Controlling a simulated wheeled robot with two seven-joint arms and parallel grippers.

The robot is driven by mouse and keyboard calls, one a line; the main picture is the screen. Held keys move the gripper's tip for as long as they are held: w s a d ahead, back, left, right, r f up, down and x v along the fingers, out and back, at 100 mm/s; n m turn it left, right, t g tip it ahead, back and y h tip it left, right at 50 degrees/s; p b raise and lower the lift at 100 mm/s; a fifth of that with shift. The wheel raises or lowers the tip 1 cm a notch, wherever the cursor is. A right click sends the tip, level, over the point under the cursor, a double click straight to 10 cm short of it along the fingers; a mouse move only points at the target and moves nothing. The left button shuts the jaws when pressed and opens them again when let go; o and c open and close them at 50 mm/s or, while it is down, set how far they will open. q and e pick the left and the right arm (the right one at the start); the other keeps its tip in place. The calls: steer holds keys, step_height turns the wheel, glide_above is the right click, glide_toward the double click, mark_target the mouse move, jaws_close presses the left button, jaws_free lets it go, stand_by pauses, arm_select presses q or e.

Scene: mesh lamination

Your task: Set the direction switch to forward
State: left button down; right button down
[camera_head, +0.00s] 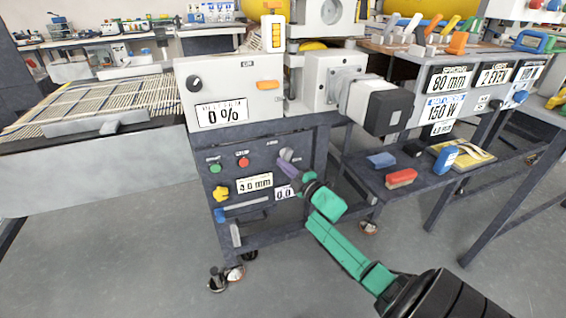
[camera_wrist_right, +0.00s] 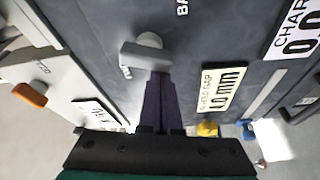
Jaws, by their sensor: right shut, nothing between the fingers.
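The direction switch appears to be the grey lever knob (camera_wrist_right: 146,54) on the dark front panel; its label is too small to read. In the head view the knob (camera_head: 285,153) is at the upper right of the panel. My right gripper (camera_head: 289,164) reaches up to it from the lower right. In the wrist view its dark fingers (camera_wrist_right: 157,80) are shut together and empty, with their tips at the lever's edge. I cannot tell whether they touch it. My left gripper is out of view.
A green button (camera_head: 215,168), a red button (camera_head: 243,162) and a yellow knob (camera_head: 221,193) are on the same panel, left of the gripper. A dark shelf (camera_head: 395,197) with small coloured blocks stands to the right.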

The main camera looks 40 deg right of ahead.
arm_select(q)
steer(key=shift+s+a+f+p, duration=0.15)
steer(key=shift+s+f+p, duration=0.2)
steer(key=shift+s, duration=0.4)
arm_select(e)
steer(key=shift+s+d+f+n+g, duration=0.1)
steer(key=shift+n+g, duration=0.1)
steer(key=shift+n, duration=0.3)
steer(key=shift+w+d+f+n+g, duration=0.1)
steer(key=shift+n+g, duration=0.1)
steer(key=shift+n, duration=0.3)
steer(key=shift+s+d+f+n+g, duration=0.1)
steer(key=shift+n+g, duration=0.1)
steer(key=shift+n, duration=0.3)
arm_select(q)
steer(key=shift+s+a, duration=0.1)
arm_select(e)
steer(key=shift+a, duration=0.1)
